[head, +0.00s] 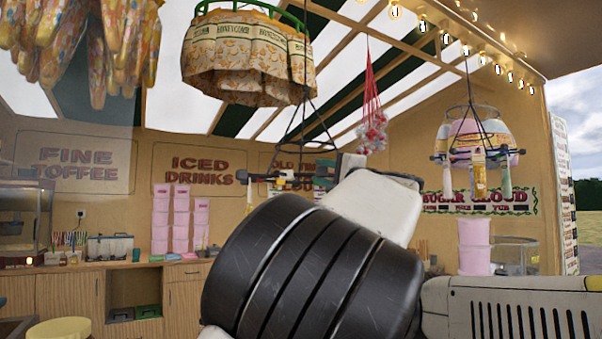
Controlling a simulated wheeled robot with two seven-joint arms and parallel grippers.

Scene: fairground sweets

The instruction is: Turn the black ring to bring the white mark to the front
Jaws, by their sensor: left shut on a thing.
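A dark ring with short pegs (270,177) hangs on thin black cords from the roof, in the middle of the head view. I take it for the black ring. Its right side is hidden behind my arm, and I cannot make out a white mark on it. My left gripper (342,167) is at the right side of this ring, shut on it; its fingertips are small and partly hidden. My large black and white arm links cover the lower middle of the view. I cannot make out my right gripper.
A round hanging rack with bottles (478,158) is to the right. A rack of honeycomb bags (245,60) hangs at the upper left. A red net (372,125) hangs behind my arm. A wooden counter (185,266) with pink tubs runs along the back.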

